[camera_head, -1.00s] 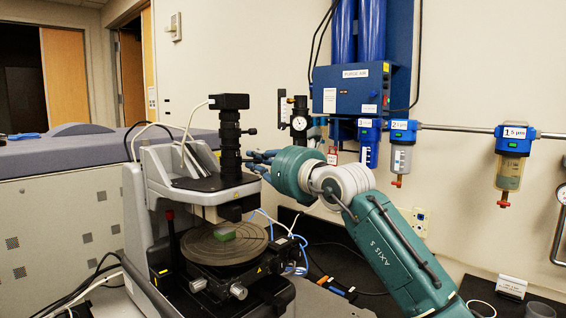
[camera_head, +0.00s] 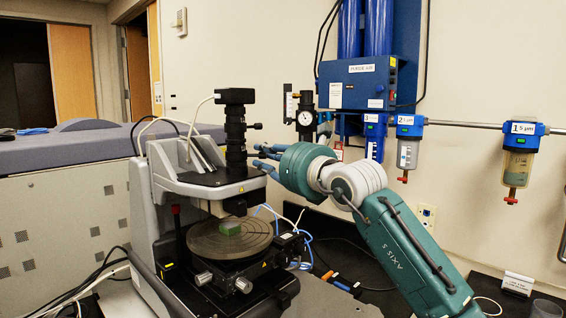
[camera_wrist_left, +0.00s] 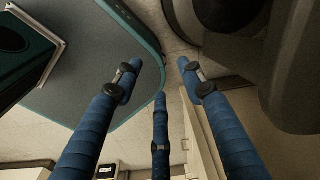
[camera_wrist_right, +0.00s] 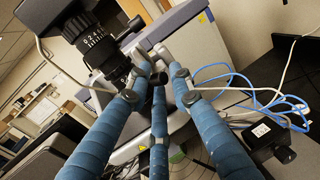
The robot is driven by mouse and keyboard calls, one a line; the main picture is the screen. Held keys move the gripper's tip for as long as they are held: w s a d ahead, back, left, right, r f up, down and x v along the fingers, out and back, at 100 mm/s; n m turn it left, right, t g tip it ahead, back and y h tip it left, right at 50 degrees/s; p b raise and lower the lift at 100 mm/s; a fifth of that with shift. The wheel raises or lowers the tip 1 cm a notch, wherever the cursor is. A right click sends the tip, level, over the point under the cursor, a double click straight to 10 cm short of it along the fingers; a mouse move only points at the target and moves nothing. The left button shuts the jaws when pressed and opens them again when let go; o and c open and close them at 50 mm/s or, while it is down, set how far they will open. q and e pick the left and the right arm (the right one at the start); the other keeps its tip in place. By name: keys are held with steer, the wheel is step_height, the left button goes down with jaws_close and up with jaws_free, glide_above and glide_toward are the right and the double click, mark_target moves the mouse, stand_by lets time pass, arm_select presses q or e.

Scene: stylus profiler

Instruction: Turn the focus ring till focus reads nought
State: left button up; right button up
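The black focus tube (camera_head: 236,136) stands upright on the profiler's top plate, with small knobs at its right side. In the right wrist view its ring (camera_wrist_right: 92,42) carries white numbers, with 0, 2 and 4 discernible; I cannot tell which one is the reading. My right gripper (camera_head: 262,160) has its blue fingers spread just right of the tube's lower part, apparently holding nothing. My left gripper (camera_wrist_left: 158,80) is open and empty, away from the tube and outside the head view.
Below the tube is the round stage (camera_head: 212,246) with a green sample (camera_head: 230,228). A gauge (camera_head: 306,118) and blue purge-air unit (camera_head: 358,86) are on the wall behind. Blue hoses (camera_wrist_right: 268,100) and cables run right of the profiler. A grey bench (camera_head: 60,165) is at left.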

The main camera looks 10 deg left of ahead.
steer(key=v, duration=1)
steer(key=shift+d, duration=0.25)
steer(key=shift+s, duration=0.1)
